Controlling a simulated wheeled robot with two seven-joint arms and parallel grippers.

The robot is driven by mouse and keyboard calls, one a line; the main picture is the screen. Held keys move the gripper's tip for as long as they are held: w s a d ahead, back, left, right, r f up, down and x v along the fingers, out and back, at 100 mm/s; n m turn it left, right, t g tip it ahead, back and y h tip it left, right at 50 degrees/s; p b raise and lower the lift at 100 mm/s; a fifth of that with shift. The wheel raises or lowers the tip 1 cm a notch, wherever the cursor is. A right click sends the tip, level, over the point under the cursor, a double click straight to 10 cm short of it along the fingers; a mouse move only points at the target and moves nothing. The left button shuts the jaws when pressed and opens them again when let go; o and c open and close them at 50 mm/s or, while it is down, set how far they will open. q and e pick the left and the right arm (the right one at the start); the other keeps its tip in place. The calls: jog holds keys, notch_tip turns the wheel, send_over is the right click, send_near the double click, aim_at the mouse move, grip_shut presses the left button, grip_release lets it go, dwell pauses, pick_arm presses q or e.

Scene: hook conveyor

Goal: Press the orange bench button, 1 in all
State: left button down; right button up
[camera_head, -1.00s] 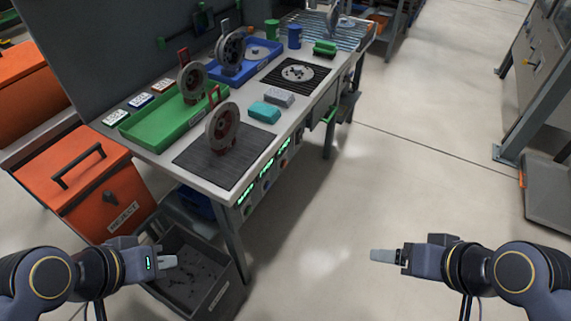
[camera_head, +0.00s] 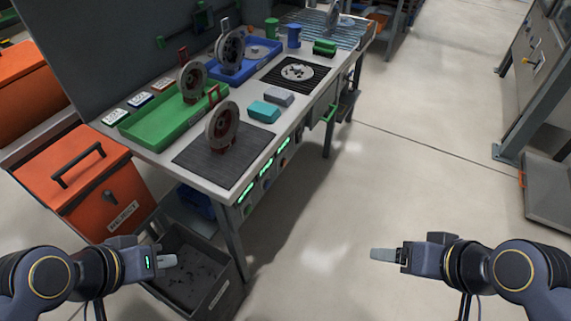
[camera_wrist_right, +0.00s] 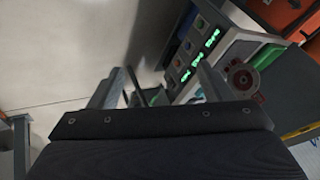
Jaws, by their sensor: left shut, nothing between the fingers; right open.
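The workbench (camera_head: 160,158) stands ahead and to the left. Its front edge carries a row of small buttons under green lit displays. A small orange-red button (camera_head: 283,162) shows there in the head view, too small to make out in detail. My left gripper (camera_head: 168,261) is shut and empty, low at the left in front of the bench. My right gripper (camera_head: 383,255) is open and empty over clear floor, right of the bench. Neither touches the panel.
A dark bin (camera_head: 218,297) stands beyond my left gripper, under the bench corner, beside an orange reject box (camera_head: 85,180). The bench top holds a green tray (camera_head: 160,128), a blue tray (camera_head: 262,48) and upright wheels.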

grip_shut()
dwell(1.5)
